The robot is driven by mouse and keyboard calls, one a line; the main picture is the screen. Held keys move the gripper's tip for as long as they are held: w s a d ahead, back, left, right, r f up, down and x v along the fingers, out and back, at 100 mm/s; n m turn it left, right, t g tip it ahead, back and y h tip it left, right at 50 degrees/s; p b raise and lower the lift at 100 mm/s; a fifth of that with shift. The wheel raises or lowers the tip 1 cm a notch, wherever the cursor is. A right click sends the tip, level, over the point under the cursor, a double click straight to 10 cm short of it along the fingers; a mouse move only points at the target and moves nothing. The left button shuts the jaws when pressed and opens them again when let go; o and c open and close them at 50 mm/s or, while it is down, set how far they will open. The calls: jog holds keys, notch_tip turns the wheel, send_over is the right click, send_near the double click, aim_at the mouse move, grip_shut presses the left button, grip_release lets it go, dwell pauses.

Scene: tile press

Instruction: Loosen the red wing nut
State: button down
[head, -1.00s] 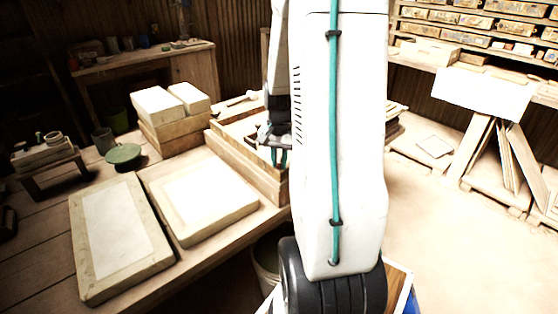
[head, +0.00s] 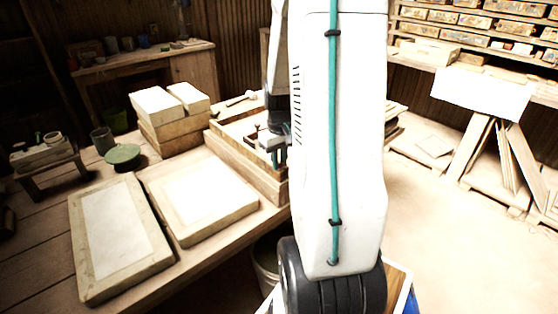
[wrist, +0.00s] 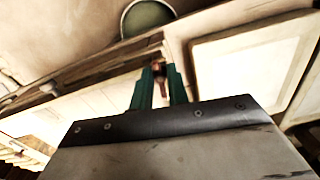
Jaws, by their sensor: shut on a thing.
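My gripper (wrist: 158,72) has two teal fingers that show in the middle of the wrist view. They are shut on a small reddish part, the red wing nut (wrist: 162,89), which shows only as a narrow strip between them. How the nut sits on its stud is too small and dark to tell. In the head view my gripper (head: 278,156) is partly behind my white arm, low at the right end of the wooden frame stack on the bench. The fingers hide the nut there.
Two framed slabs, one with a pale panel (head: 115,228) and one nearer the stack (head: 202,190), lie on the bench. Pale blocks (head: 157,103) stand behind. A green round lid (head: 122,155) lies at the left. A bucket (head: 266,257) stands below the bench edge.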

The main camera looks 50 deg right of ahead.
jog(key=shift+n, duration=0.6)
jog(key=c, duration=1.4)
grip_release()
jog(key=shift+o, duration=0.2)
jog(key=shift+r, duration=0.15)
notch_tip(320, 180, up, 8)
jog(key=shift+f, duration=0.2)
